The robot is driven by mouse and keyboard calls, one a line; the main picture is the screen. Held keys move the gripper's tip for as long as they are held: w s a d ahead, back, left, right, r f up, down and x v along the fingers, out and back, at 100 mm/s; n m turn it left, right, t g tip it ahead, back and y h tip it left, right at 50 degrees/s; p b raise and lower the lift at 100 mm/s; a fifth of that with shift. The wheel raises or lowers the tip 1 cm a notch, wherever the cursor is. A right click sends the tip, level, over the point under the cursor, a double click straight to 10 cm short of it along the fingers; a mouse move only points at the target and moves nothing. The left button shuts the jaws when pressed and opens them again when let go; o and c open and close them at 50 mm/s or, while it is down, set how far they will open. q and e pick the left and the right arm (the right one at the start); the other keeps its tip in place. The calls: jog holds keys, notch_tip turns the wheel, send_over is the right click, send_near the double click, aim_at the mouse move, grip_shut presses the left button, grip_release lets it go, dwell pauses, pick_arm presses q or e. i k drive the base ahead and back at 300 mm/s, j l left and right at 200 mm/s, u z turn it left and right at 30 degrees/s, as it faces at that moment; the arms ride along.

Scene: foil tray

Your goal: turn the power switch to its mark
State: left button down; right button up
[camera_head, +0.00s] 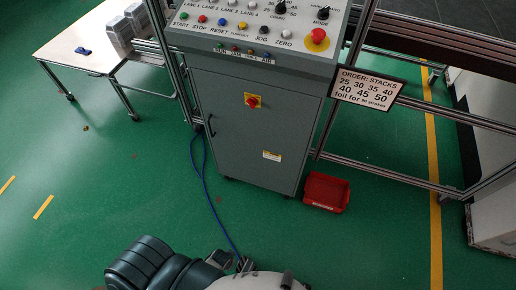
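My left arm lies along the bottom edge, well below the cabinet. The metal parts at its end, seemingly my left gripper (243,264), are small and partly cut off, far from the switch. I cannot tell whether the fingers are open or shut. My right gripper is not in view.
A control panel (262,40) with buttons, knobs and a red emergency stop tops the cabinet. A red bin (326,192) stands on the floor to its right. A blue cable (204,172) runs down the left. A wheeled table (75,50) stands at upper left. The green floor in front is mostly clear.

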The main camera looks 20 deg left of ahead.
aim_at(252, 102)
jog(key=j+u, duration=0.15)
jog(key=u, duration=0.75)
jog(key=i+l, duration=0.05)
